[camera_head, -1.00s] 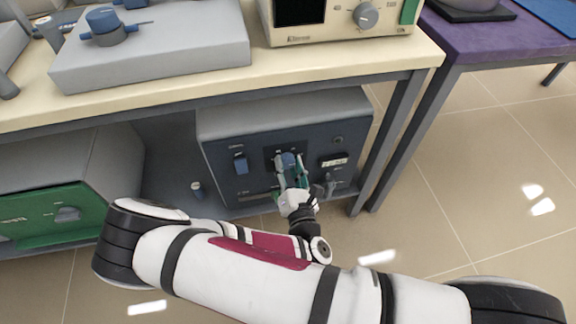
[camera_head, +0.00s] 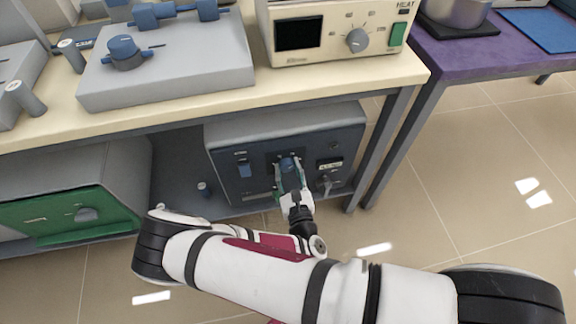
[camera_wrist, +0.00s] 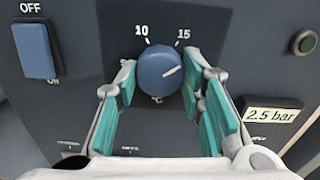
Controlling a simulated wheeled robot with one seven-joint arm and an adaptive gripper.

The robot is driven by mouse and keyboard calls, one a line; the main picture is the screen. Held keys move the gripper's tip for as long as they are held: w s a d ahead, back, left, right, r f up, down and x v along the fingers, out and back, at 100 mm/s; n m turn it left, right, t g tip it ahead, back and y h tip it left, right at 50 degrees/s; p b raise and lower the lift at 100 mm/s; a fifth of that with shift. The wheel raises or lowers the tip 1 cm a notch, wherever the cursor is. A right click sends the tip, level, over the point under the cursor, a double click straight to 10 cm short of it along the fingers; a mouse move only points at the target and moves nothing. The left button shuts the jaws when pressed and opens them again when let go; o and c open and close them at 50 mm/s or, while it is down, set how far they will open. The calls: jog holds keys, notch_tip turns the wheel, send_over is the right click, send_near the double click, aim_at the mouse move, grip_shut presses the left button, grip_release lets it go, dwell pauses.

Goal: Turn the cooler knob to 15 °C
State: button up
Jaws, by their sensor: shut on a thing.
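The cooler (camera_head: 222,140) is the grey box with a dark blue front on the shelf under the bench. Its round blue knob (camera_wrist: 158,68) is in the middle of the wrist view, with marks 10 and 15 above it. The knob's white pointer line points right and slightly up, clockwise past the 15 mark. My gripper (camera_wrist: 159,84) has its teal finger pads on the left and right of the knob and is shut on it. In the head view my gripper (camera_head: 288,172) covers most of the knob.
A blue OFF/ON switch (camera_wrist: 35,50) is left of the knob. A 2.5 bar display (camera_wrist: 271,115) and a dark green button (camera_wrist: 303,42) are at its right. A green-fronted box (camera_head: 60,213) stands left on the shelf. The bench top (camera_head: 330,76) overhangs the cooler.

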jog(key=shift+n+p, duration=0.85)
jog(key=shift+n, duration=1.15)
jog(key=o, duration=1.1)
jog(key=shift+o, duration=0.2)
jog(key=v, duration=1.2)
jog(key=shift+r, duration=0.1)
